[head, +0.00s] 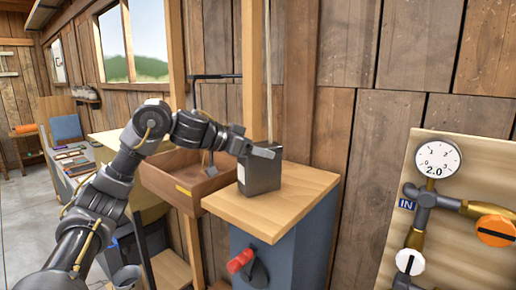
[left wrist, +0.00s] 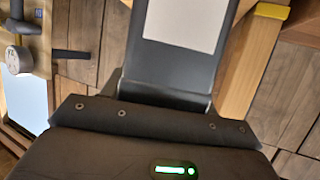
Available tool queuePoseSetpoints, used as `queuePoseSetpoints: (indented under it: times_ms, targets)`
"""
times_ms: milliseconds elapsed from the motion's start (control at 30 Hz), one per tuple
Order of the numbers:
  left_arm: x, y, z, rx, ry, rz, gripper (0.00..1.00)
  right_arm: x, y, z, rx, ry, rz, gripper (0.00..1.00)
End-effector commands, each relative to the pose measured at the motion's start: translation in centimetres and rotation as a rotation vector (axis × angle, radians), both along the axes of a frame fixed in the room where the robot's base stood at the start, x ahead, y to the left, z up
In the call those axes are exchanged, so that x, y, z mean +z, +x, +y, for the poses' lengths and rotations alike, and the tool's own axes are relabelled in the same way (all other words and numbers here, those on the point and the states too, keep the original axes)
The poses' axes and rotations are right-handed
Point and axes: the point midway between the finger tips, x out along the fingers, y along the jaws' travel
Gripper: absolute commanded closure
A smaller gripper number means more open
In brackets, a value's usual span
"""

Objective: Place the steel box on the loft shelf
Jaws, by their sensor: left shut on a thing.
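The steel box (head: 260,174) is a dark grey upright block with a white label on its left side. It appears to stand on the light wooden top of a blue-grey cabinet (head: 290,197). My left gripper (head: 262,152) reaches it from the left and is shut on its upper part. In the left wrist view the dark box (left wrist: 170,68) with its pale label fills the space beyond the gripper body; the fingertips are hidden there. I cannot pick out a loft shelf for certain. My right gripper is not in view.
A brown wooden tray (head: 160,188) sits left of the cabinet, between upright wooden posts (head: 252,70). A red-handled part (head: 241,262) sticks out from the cabinet front. A panel with a gauge (head: 437,158) and valves stands at the right. A plank wall is behind.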

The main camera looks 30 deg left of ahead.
Motion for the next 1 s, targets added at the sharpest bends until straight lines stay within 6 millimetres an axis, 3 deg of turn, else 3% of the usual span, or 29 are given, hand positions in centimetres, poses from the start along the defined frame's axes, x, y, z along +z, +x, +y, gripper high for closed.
queuePoseSetpoints:
  times_ms: [267, 300, 433, 767, 1000]
  targets:
    - [-0.2, 0.0, 0.0, 0.0, -0.002, -0.003, 1.0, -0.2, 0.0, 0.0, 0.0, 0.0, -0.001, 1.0]
    - [-0.3, 0.0, 0.0, 0.0, 0.0, 0.0, 0.36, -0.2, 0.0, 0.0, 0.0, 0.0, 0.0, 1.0]
    - [-0.3, 0.0, 0.0, 0.0, 0.001, 0.001, 0.19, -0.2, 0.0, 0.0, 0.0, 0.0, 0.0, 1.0]
    - [0.1, 0.0, 0.0, 0.0, 0.0, 0.0, 0.19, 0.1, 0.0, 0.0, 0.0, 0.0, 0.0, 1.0]
    - [1.2, -3.0, 1.8, 0.002, 0.001, -0.005, 0.19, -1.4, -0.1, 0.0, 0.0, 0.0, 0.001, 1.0]
